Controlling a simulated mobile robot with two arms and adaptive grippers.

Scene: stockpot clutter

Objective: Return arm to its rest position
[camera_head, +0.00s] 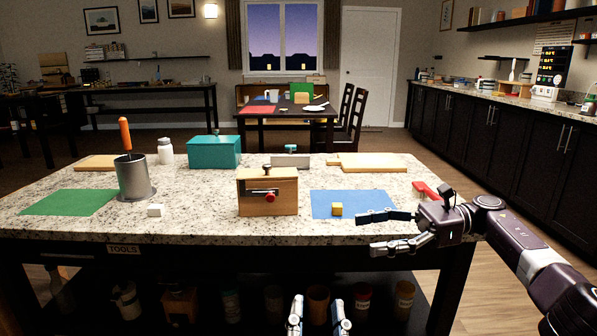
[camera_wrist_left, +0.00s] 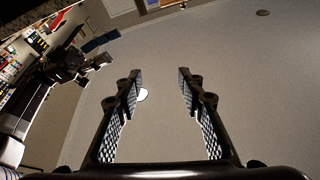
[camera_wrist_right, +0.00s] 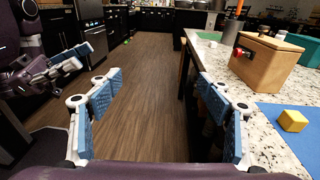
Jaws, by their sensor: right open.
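My right gripper (camera_head: 378,232) is open and empty near the front right edge of the counter, with its arm coming in from the right. Its two fingers stand wide apart in the right wrist view (camera_wrist_right: 150,105), with floor and the counter edge between and beyond them. My left gripper (camera_head: 318,318) shows at the bottom middle of the head view, low in front of the counter. In the left wrist view its fingers (camera_wrist_left: 158,85) are apart with nothing between them.
The granite counter (camera_head: 285,229) bears a wooden box (camera_head: 252,204) with a red knob, a yellow cube (camera_head: 337,209) on a blue mat (camera_head: 322,198), a white cube (camera_head: 155,210), a metal pot (camera_head: 133,176), a teal box (camera_head: 215,152) and a red object (camera_head: 424,190).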

